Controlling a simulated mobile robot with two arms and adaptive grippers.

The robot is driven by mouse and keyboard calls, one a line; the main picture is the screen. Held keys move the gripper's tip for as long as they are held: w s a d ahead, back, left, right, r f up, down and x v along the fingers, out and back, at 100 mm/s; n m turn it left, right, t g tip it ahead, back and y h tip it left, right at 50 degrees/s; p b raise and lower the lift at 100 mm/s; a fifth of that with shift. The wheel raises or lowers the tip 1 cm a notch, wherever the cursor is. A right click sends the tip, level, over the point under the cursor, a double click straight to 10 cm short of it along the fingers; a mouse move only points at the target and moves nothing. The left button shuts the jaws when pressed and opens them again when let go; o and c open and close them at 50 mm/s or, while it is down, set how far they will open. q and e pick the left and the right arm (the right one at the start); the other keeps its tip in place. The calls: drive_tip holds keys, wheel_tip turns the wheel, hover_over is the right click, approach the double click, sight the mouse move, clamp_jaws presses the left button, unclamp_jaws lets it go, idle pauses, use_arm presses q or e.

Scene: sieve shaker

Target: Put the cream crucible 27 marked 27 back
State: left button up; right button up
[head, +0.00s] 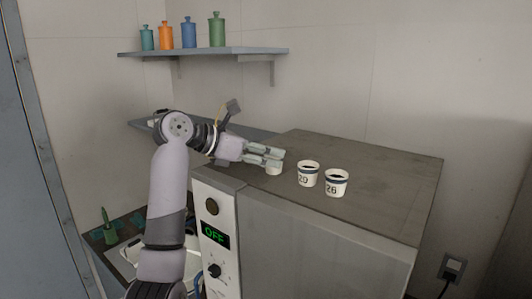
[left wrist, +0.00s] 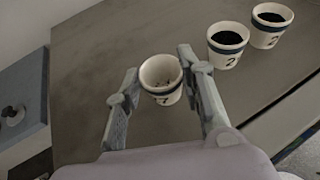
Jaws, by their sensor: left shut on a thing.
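My left gripper (head: 279,158) reaches in from the left over the top of the grey machine. It is shut on a cream crucible (head: 274,170), which is partly hidden by the fingers in the head view. My right gripper is not in view.
Cups marked 29 (head: 308,175) and 26 (head: 336,184), with dark contents, stand right of the held crucible. The machine top (head: 385,170) is clear behind and right of them. Its front panel (head: 213,225) reads OFF. A wall shelf (head: 250,51) holds several coloured bottles.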

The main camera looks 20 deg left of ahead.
use_arm(q)
drive_tip(key=o, duration=1.1)
drive_tip(key=shift+o, duration=0.2)
drive_tip(key=shift+r, duration=0.1)
drive_tip(key=shift+s+a+b, duration=0.2)
drive_tip(key=shift+a+b, duration=0.05)
drive_tip(key=shift+b, duration=0.1)
drive_tip(key=b+v, duration=0.5)
drive_tip(key=v, duration=0.5)
drive_tip(key=shift+s+a+r, duration=0.1)
drive_tip(key=shift+s+a, duration=0.1)
drive_tip(key=shift+s+a+r, duration=0.15)
drive_tip(key=shift+s+r, duration=0.1)
